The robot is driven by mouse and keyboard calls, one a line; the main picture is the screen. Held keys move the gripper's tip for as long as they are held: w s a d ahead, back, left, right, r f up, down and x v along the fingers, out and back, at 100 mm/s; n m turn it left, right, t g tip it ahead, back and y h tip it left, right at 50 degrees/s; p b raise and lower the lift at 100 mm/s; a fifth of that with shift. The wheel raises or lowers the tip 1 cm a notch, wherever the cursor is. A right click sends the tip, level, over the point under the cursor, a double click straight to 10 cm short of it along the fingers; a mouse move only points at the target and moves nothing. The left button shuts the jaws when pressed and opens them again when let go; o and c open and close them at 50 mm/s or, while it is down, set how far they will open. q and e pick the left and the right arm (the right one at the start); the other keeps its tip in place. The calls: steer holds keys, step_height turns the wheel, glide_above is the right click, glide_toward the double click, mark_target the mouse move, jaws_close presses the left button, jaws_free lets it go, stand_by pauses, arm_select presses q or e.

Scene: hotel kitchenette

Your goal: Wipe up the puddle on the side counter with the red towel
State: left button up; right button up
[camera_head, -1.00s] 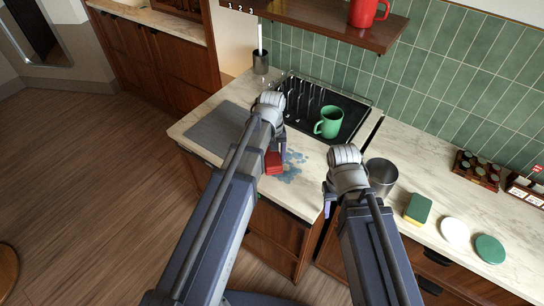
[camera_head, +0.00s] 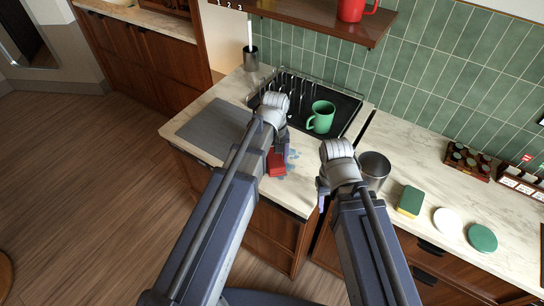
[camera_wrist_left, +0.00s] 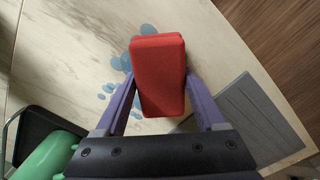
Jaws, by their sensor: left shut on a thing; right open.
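The red towel (camera_head: 277,164) is a folded block on the side counter (camera_head: 228,98). My left gripper (camera_head: 283,147) is shut on it; the left wrist view shows the towel (camera_wrist_left: 160,75) between both fingers. The blue puddle (camera_head: 293,155) shows as small patches beside the towel, partly hidden by the towel and gripper. In the left wrist view, puddle spots (camera_wrist_left: 117,82) lie left of the towel and some at its upper edge. Whether the towel presses on the counter is hard to tell. My right gripper (camera_head: 321,199) is open and empty near the counter's front edge.
A green mug (camera_head: 321,117) stands on the black drying rack (camera_head: 345,110) behind the towel. A grey mat (camera_head: 213,130) lies to the left. A metal canister (camera_head: 374,170), a sponge (camera_head: 411,201) and two round discs sit on the right counter.

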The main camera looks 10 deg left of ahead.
mark_target(291, 169)
arm_select(q)
steer(key=shift+s+d+f, duration=0.1)
steer(key=shift+s+d, duration=0.1)
steer(key=shift+d, duration=0.35)
steer(key=shift+s+d, duration=0.15)
steer(key=shift+d, duration=0.35)
steer(key=shift+s+d+f, duration=0.1)
steer(key=shift+s+d, duration=0.2)
steer(key=shift+d, duration=0.4)
steer(key=shift+s+d+f, duration=0.1)
steer(key=shift+s+d, duration=0.15)
steer(key=shift+d, duration=0.45)
steer(key=shift+w, duration=0.1)
steer(key=shift+w+d+b, duration=0.35)
steer(key=shift+w+b, duration=0.05)
steer(key=shift+w, duration=0.4)
